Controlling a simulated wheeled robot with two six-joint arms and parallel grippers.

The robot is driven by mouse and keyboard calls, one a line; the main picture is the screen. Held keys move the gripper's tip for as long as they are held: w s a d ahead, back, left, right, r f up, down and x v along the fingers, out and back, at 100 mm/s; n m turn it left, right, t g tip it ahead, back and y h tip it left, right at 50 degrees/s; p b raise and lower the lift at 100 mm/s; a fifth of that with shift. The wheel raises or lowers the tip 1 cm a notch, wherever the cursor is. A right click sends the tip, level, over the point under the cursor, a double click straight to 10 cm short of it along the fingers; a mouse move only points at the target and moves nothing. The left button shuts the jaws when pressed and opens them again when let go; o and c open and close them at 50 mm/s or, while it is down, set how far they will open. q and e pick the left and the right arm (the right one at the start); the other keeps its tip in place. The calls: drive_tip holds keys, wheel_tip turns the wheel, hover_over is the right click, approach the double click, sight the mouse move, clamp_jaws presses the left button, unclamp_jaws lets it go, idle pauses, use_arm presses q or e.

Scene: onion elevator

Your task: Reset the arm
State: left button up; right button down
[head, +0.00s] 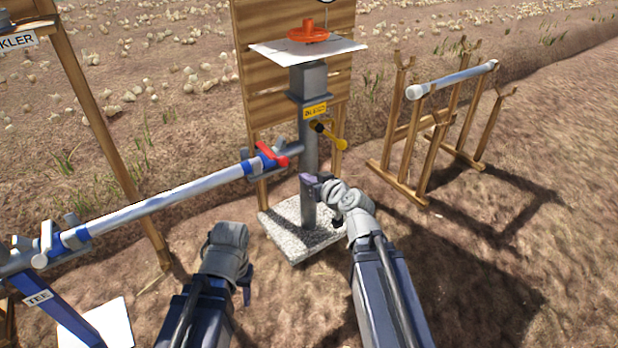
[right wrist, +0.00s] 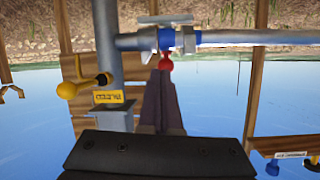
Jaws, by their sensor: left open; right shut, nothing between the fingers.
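My right gripper (head: 307,181) is in front of the grey riser post (head: 309,140), below and to the right of a red lever (head: 272,155). In the right wrist view its fingers (right wrist: 162,78) are shut together with nothing between them. Their tips lie close to the red lever (right wrist: 165,62) in that picture; I cannot tell whether they touch it. My left gripper (head: 245,284) is low in the middle of the head view, over bare soil, apart from the pipe. It is open, and its fingers are mostly hidden behind my wrist.
A white pipe (head: 165,203) with blue fittings runs from the post to a blue stand labelled TEE (head: 48,305). A wooden rack (head: 428,150) holds another pipe (head: 452,79). Bare soil lies at right.

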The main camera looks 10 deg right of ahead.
idle(0.4)
drive_tip(key=s+a+f+n+g+p, duration=0.2)
drive_tip(key=s+a+f+g, duration=0.15)
drive_tip(key=s+a, duration=0.2)
drive_tip(key=s+a+f+n+g+p, duration=0.1)
drive_tip(key=s+a+f+g+p, duration=0.15)
drive_tip(key=s+a+g, duration=0.35)
drive_tip(key=s+f+g+h+p, duration=0.1)
drive_tip(key=s+g+h+p, duration=0.4)
drive_tip(key=s, duration=0.6)
wheel_tip(320, 180, up, 37)
drive_tip(key=m+p, duration=0.1)
drive_tip(key=p, duration=3.3)
drive_tip(key=shift+w+d+f+t+p, duration=0.15)
drive_tip(key=shift+t+p, duration=0.15)
drive_tip(key=shift+t, duration=0.15)
